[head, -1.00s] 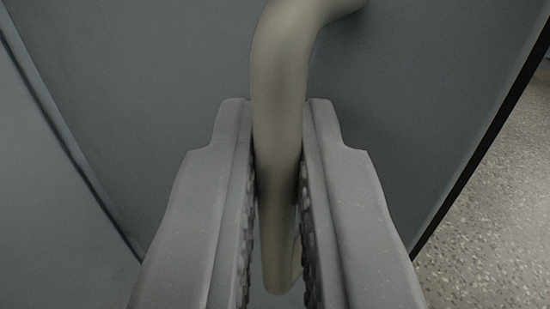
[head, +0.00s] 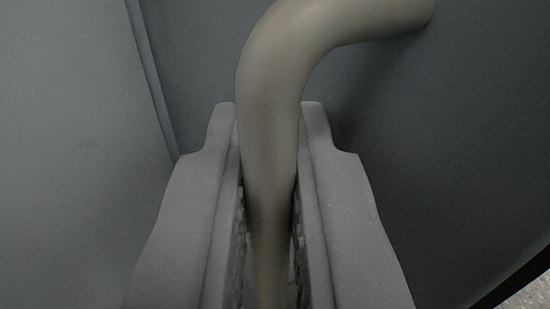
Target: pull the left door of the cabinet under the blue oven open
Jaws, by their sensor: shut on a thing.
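A pale beige bar handle (head: 290,55) bends at the top and runs right to its mount on a dark grey door panel (head: 450,150). My gripper (head: 268,150) is shut on the handle's straight part, one jaw touching each side. The lower end of the handle is hidden between the jaws and by the bottom of the picture. Neither the blue oven nor the whole cabinet is in view, so I cannot tell from the picture which door this is.
A lighter grey panel (head: 75,150) fills the left side, with a vertical edge and gap between it and the door panel. A small patch of speckled floor (head: 530,295) shows at the bottom right, past the panel's dark edge.

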